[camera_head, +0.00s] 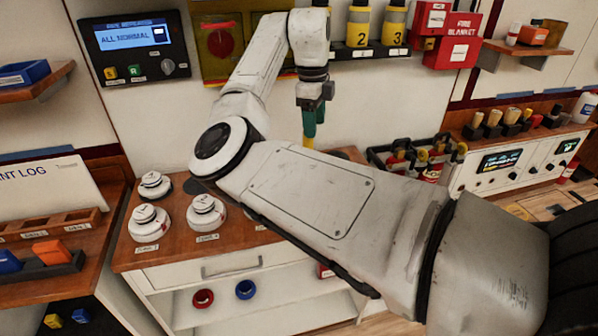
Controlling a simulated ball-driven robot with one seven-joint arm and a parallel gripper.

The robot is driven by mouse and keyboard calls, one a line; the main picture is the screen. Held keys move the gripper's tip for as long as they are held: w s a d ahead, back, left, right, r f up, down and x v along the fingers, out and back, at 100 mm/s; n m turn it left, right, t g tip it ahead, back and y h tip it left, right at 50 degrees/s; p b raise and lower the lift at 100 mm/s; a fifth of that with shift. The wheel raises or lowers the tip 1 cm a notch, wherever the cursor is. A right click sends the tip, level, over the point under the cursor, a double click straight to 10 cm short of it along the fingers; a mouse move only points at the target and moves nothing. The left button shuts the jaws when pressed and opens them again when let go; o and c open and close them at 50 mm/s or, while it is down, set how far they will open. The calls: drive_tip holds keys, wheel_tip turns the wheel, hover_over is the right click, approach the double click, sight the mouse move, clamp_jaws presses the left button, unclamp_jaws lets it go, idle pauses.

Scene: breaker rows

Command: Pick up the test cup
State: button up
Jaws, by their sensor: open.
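My gripper (312,122) hangs pointing down over the wooden counter, its green fingers in front of the white wall. Its jaws are open, and I see nothing held between them. I cannot pick out the test cup for certain. My large white forearm crosses the middle of the view and hides much of the counter below and around the gripper, so the cup may be behind it.
White round detectors (205,213) stand on the wooden counter (125,258) at left. A black rack (425,155) stands right of my arm. An alarm panel (137,48) and red boxes (455,50) are on the wall. Rolls of tape (203,298) lie on the lower shelf.

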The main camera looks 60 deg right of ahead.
sight(308, 141)
drive_tip(key=shift+m+t+y, duration=0.3)
drive_tip(key=shift+m+y, duration=0.1)
drive_tip(key=shift+m, duration=0.3)
drive_tip(key=w+r, duration=0.1)
drive_tip(key=r, duration=0.1)
drive_tip(key=w+r, duration=0.1)
drive_tip(key=r, duration=0.1)
drive_tip(key=shift+w, duration=0.2)
drive_tip(key=shift+f, duration=0.1)
wheel_tip(308, 141, down, 5)
drive_tip(key=shift+r+p, duration=0.1)
drive_tip(key=shift+p, duration=0.35)
drive_tip(key=shift+s+a+f+p, duration=0.1)
drive_tip(key=shift+s+f+p, duration=0.1)
drive_tip(key=shift+f, duration=0.7)
drive_tip(key=shift+s+f+p, duration=0.15)
drive_tip(key=shift+f+p, duration=0.1)
drive_tip(key=shift+f, duration=0.65)
drive_tip(key=shift+s+a+f+p, duration=0.1)
drive_tip(key=shift+s+f+p, duration=0.1)
drive_tip(key=shift+f, duration=0.7)
clamp_jaws()
drive_tip(key=shift+d+r, duration=0.1)
